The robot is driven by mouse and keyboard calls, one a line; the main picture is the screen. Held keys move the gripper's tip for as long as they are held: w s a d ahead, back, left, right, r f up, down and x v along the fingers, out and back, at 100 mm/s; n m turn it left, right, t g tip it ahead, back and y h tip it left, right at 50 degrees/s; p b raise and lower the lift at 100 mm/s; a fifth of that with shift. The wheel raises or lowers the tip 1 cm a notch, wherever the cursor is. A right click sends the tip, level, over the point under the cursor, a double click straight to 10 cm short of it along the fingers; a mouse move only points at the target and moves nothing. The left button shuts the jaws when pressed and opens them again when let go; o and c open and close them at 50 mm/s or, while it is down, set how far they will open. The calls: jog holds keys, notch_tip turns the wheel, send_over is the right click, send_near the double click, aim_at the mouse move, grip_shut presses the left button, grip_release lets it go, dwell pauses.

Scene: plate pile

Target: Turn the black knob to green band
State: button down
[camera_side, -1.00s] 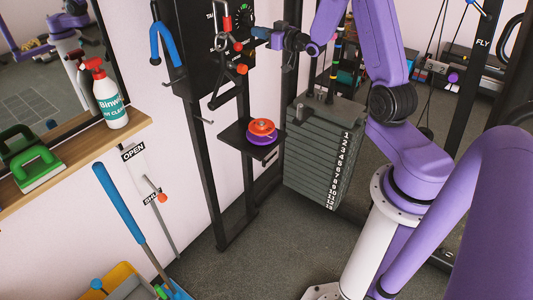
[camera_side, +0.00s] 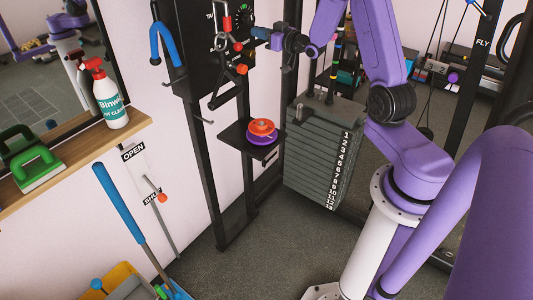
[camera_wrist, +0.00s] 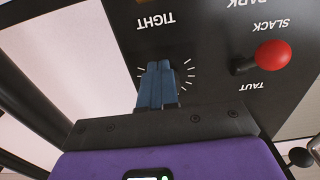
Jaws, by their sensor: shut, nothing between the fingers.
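My gripper (camera_wrist: 157,84) is shut, its blue fingers together and pointing at the black panel in the wrist view. White tick marks of a dial fan out on both sides of the fingertips. The black knob is not distinguishable there; the fingers cover the dial's middle. In the side view my gripper (camera_side: 258,32) is beside the dark panel, just below and right of the dial (camera_side: 243,15), which shows small greenish marks. I cannot tell whether the fingers touch the knob, nor where its pointer stands.
A red-ball lever (camera_wrist: 272,55) stands out from the panel right of my fingers in the wrist view, near the words SLACK and TAUT. A small shelf (camera_side: 231,131) with red and purple discs and a grey weight stack (camera_side: 318,150) are below in the side view.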

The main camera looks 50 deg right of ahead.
jog(key=s, duration=0.5)
jog(key=shift+a+f, duration=0.2)
jog(key=shift+f, duration=0.05)
dwell(0.3)
jog(key=shift+w+d+r, duration=0.1)
jog(key=shift+w+r, duration=0.1)
jog(key=shift+w, duration=1.25)
jog(key=shift+w+d+r, duration=0.1)
jog(key=shift+w+r, duration=0.05)
jog(key=shift+w, duration=1.3)
